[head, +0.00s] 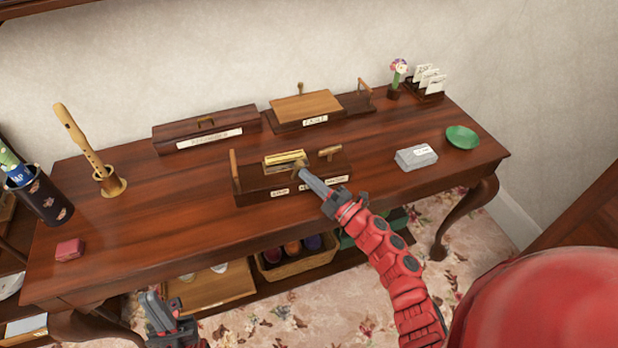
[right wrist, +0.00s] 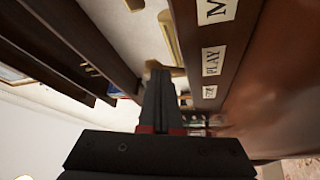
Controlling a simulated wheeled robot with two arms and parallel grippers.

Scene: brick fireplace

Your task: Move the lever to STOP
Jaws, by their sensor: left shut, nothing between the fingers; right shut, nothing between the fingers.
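A dark wooden music box (head: 262,184) stands at the table's front middle, with a gold cylinder or plate set in its top. White labels run along its front; in the right wrist view I read PLAY (right wrist: 213,60), with a smaller label, likely STOP (right wrist: 209,91), beside it. A small brass knob, apparently the lever (head: 299,162), is at the tip of my right gripper (head: 304,172); contact is unclear. The gripper is shut and empty, and partly covers the labels. My left gripper (head: 158,308) is shut and empty, low before the table.
A brass T-shaped handle (head: 329,152) rises at the box's right end and a wooden post (head: 234,164) at its left. Behind are two more wooden boxes. A grey box (head: 416,157) and green dish (head: 462,137) lie right; a recorder (head: 80,140) stands left.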

